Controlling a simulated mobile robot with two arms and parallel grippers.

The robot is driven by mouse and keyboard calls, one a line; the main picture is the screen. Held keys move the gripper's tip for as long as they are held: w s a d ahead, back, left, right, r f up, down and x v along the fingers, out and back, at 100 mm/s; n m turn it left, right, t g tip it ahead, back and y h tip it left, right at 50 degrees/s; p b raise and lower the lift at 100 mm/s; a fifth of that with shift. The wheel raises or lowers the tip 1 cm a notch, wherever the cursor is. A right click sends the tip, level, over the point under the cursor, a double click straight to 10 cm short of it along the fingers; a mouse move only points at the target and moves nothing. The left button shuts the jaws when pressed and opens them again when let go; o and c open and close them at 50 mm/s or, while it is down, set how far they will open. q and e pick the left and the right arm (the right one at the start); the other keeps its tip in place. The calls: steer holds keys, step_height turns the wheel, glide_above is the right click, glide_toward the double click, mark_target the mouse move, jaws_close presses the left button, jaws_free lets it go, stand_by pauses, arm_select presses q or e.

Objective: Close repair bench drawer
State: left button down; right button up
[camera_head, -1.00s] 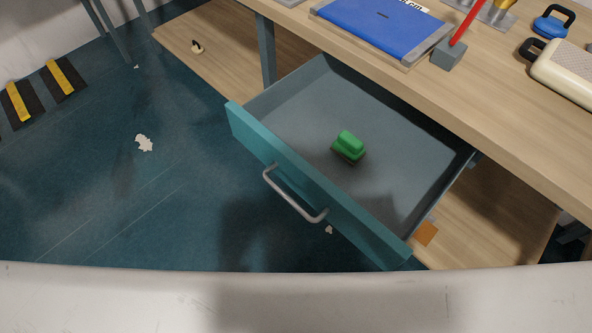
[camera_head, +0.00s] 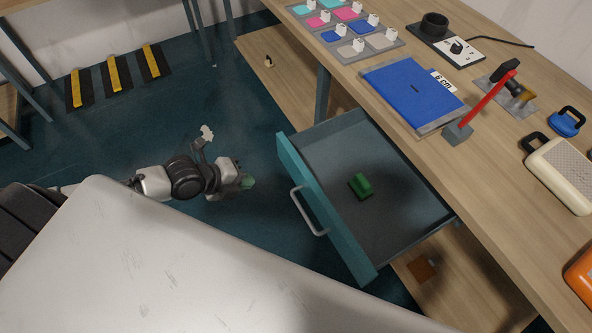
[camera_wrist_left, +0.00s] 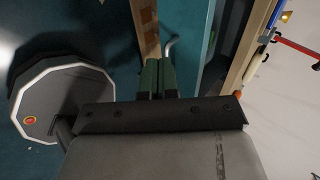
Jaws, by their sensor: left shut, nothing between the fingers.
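The teal drawer (camera_head: 326,212) of the wooden repair bench (camera_head: 420,160) stands pulled out in the head view, with a curved metal handle (camera_head: 305,213) on its front. A green block-like item (camera_head: 361,186) lies on the drawer's floor. My left gripper (camera_head: 248,182) is to the left of the drawer front, apart from the handle. In the left wrist view its green-tipped fingers (camera_wrist_left: 157,76) are together and empty, and part of the handle (camera_wrist_left: 171,48) shows just beyond them. My right gripper is in no view.
On the bench top are a blue pad (camera_head: 413,92), a red-handled tool (camera_head: 485,103), a cream box-shaped item (camera_head: 562,172) and colour swatches (camera_head: 347,22). A lower wooden shelf (camera_head: 285,75) runs under the bench. Floor left of the drawer is open, with yellow-black strips (camera_head: 115,78) farther off.

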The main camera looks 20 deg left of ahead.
mark_target(295, 176)
arm_select(q)
steer(key=shift+w+d+r+p+x, duration=0.15)
steer(key=shift+w+r+p+x, duration=0.15)
steer(key=shift+x, duration=1.85)
steer(key=shift+w+d+r+p+x, duration=0.15)
steer(key=shift+w+r+p+x, duration=0.2)
steer(key=shift+x, duration=1.8)
steer(key=shift+w+d+r+p+x, duration=0.2)
steer(key=shift+r+p+x, duration=0.15)
steer(key=shift+x, duration=1.8)
steer(key=w+d+b, duration=0.4)
steer(key=w+b, duration=0.1)
steer(key=w, duration=0.1)
steer(key=w+d+b, duration=0.5)
steer(key=w, duration=0.1)
steer(key=w+d+b, duration=0.5)
steer(key=w, duration=0.1)
steer(key=shift+d+f+b, duration=0.1)
steer(key=shift+f+b, duration=0.15)
steer(key=shift+b, duration=0.15)
steer(key=shift+w+d+r+b, duration=0.3)
steer(key=shift+w+d+b, duration=0.25)
steer(key=shift+w, duration=0.25)
steer(key=shift+s, duration=0.15)
